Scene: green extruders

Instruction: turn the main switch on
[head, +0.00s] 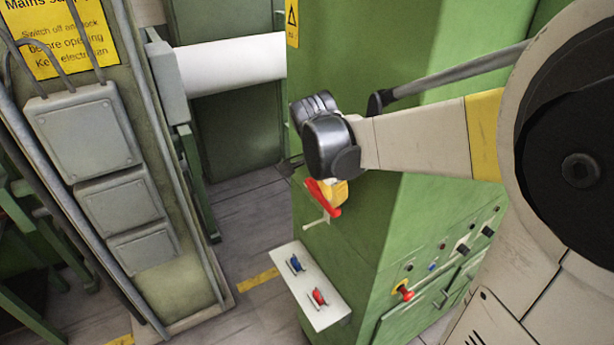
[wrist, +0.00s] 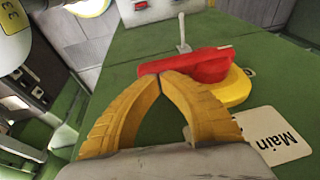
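The main switch is a red handle (wrist: 205,65) on a rounded yellow base (wrist: 238,88), on the green cabinet face, beside a white label reading "Main" (wrist: 272,142). In the head view its red handle (head: 323,197) shows below my dark wrist, which partly hides the area. My gripper (wrist: 160,76) has two yellow ridged fingers with their tips together. Nothing shows between them. The tips are at the left part of the red handle in the wrist view; I cannot tell whether they touch it.
A small metal lever (wrist: 182,35) stands just past the red handle. A pale panel (head: 308,287) with blue and red switches juts out below. A red knob (head: 403,292) and several buttons are on the cabinet's right face. Grey boxes (head: 85,130) stand left, with open floor between.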

